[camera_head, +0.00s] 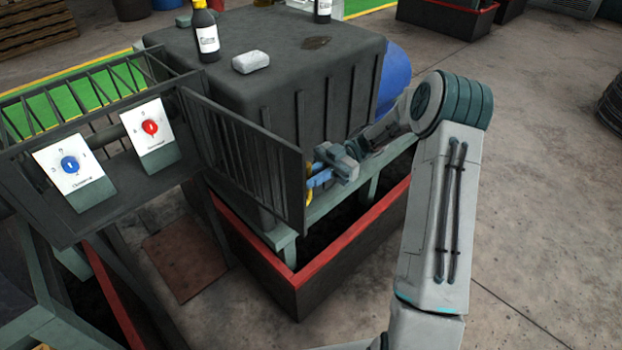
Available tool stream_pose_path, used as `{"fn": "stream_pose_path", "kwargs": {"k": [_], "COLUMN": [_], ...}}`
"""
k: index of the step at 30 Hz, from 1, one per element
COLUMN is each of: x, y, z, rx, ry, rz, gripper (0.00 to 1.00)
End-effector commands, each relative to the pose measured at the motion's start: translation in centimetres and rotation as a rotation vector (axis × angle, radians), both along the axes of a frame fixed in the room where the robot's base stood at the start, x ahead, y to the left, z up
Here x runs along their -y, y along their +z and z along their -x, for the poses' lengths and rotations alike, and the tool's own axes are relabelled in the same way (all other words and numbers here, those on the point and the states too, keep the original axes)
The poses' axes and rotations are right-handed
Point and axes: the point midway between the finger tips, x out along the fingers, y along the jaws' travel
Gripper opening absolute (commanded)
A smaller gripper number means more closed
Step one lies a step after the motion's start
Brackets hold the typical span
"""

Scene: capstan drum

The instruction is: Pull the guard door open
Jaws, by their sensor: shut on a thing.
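The guard door (250,160) is a dark barred panel in the middle of the head view. Its left edge meets the right end of the barred cage (105,95), and it stands swung out at an angle from the cage. My gripper (316,181) is at the door's free right edge, shut on its handle. A bit of yellow (309,198) shows there, probably part of the handle. The gripper hides most of the handle.
A dark tank (270,65) with bottles and a pale block on top stands close behind the door. A red-rimmed bin (350,245) lies below. Two dial panels (69,164) (151,129) are on the cage front.

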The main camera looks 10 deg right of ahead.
Motion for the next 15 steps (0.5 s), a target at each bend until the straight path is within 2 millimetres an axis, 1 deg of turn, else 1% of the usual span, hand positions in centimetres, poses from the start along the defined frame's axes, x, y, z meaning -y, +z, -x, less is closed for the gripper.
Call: {"fn": "stream_pose_path", "kwargs": {"k": [6, 7, 15], "x": [-0.16, -0.15, 0.11], "y": [0.16, 0.16, 0.07], "z": [-0.08, -0.09, -0.07], "rx": [0.002, 0.002, 0.001], "ry": [-0.002, -0.003, -0.006], "rz": [-0.003, -0.003, -0.002], "gripper": [0.00, 0.17, 0.17]}}
